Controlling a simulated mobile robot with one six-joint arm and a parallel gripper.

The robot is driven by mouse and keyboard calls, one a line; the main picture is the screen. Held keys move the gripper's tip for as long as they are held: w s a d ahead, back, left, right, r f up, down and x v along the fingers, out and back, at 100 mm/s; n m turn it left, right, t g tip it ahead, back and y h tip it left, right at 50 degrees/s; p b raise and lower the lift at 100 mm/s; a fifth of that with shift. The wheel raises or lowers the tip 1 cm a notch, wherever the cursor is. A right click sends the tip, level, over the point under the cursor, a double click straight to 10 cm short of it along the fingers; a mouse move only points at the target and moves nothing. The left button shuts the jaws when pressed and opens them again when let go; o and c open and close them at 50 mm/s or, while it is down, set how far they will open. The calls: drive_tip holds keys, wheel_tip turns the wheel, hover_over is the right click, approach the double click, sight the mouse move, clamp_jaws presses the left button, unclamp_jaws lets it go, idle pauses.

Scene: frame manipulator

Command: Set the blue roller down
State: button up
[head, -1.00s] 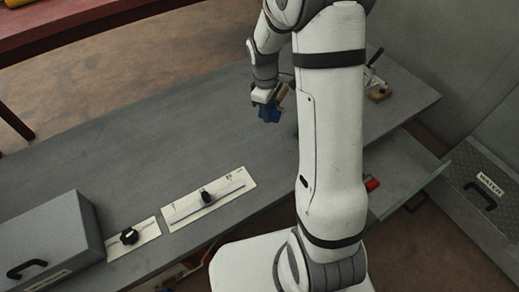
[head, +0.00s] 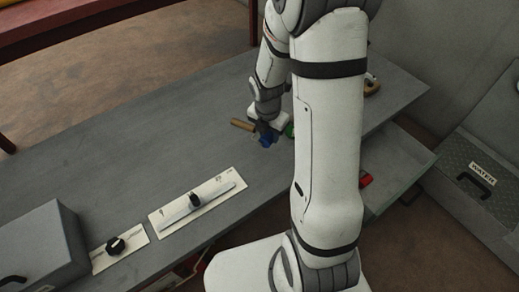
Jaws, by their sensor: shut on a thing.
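My gripper (head: 266,128) is shut on the blue roller (head: 267,141), low over the grey bench (head: 130,160). The dark blue roller shows just below the fingers; I cannot tell whether it touches the bench. A tan, stick-like piece (head: 242,124) points out to the left of the gripper. It looks like part of the held roller, but the join is hidden by the gripper.
A green thing (head: 289,130) is partly hidden behind my arm, close right of the gripper. A slider panel (head: 215,191), a knob panel (head: 119,251) and a grey box (head: 45,245) sit front left. An open drawer (head: 395,165) is at right. The bench's left middle is clear.

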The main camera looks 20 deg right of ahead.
wheel_tip(320, 180, down, 8)
drive_tip(key=b, duration=0.3)
drive_tip(key=shift+r, duration=0.1)
drive_tip(key=o, duration=1)
drive_tip(key=shift+o, duration=0.2)
